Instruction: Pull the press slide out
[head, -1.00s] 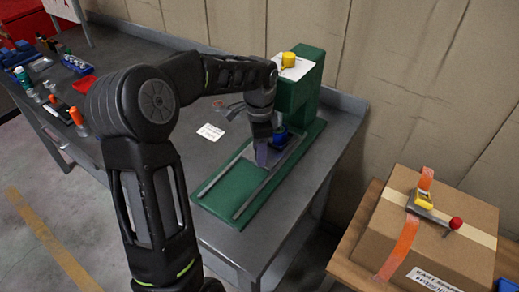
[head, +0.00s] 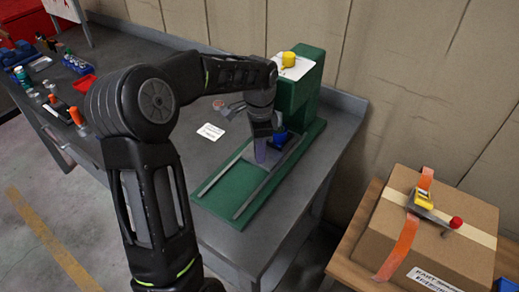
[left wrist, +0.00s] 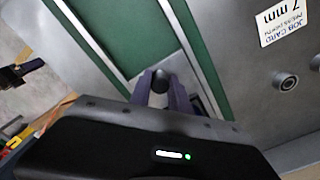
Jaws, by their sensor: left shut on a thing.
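The green press (head: 300,100) stands on the grey bench, its flat green base (head: 228,188) toward me with two metal rails. The grey press slide (head: 290,151) lies between the rails, with a blue piece (head: 279,138) on it below the press head. My left gripper (head: 261,152) points down over the slide's near end. Its purple fingers (left wrist: 161,95) are closed around a dark round knob (left wrist: 160,80) in the left wrist view. My right gripper is not in view.
A job card (head: 211,131) lies on the bench left of the press. A cardboard box (head: 430,225) with a yellow tool is at the right. The front of the green base is clear.

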